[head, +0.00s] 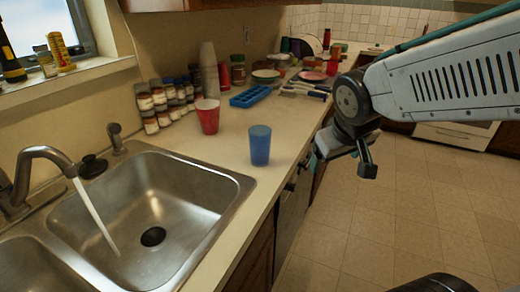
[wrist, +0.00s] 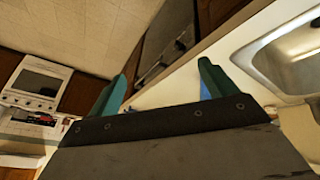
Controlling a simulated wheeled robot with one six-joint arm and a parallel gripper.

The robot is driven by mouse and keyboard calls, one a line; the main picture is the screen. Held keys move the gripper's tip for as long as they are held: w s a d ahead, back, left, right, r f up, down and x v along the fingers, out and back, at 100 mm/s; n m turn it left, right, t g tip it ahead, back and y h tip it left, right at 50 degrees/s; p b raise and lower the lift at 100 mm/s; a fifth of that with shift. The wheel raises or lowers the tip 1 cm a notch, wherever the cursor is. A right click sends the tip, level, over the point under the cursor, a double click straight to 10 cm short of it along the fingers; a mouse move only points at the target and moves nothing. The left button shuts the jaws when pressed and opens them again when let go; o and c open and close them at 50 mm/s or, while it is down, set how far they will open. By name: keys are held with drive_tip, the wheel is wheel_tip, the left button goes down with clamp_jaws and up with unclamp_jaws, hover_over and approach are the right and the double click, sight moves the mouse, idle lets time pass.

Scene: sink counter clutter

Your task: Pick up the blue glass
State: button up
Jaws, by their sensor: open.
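The blue glass (head: 260,146) stands upright on the counter, just beyond the sink's right corner and near the counter's front edge. My gripper (head: 345,162) is to the right of the glass in the head view, apart from it and out over the floor side. In the wrist view my gripper (wrist: 160,86) shows two spread teal fingers with nothing held between them. A sliver of blue shows beside the right finger there; I cannot tell for sure whether it is the glass.
A red cup (head: 208,116) stands left of the glass, with a blue tray (head: 251,96) behind. Spice jars (head: 160,104) and stacked cups (head: 209,70) line the wall. The sink (head: 150,205) has running water. The floor (head: 400,225) at right is clear.

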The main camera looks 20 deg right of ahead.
sight(267, 154)
drive_tip(key=w+d+f+n+t+y, duration=0.15)
drive_tip(key=w+f+t, duration=0.25)
drive_tip(key=w, duration=0.9)
drive_tip(key=w+a+f+n+t+y, duration=0.1)
drive_tip(key=w+a+f+n+y, duration=0.1)
drive_tip(key=a+f+y, duration=0.1)
drive_tip(key=w+a+f+n+t+y, duration=0.1)
drive_tip(key=w+a+f+n+y, duration=0.1)
drive_tip(key=w+a+f+y, duration=0.1)
drive_tip(key=shift+w+n+t+y, duration=0.15)
drive_tip(key=shift+n+t+y, duration=0.1)
drive_tip(key=shift+t, duration=0.05)
drive_tip(key=shift+a+f+y, duration=0.15)
drive_tip(key=shift+a+y, duration=0.15)
drive_tip(key=shift+y, duration=0.1)
drive_tip(key=shift+w+a, duration=0.15)
drive_tip(key=shift+a, duration=0.05)
drive_tip(key=x, duration=0.7)
drive_tip(key=shift+w+a, duration=0.2)
drive_tip(key=c, duration=1.2)
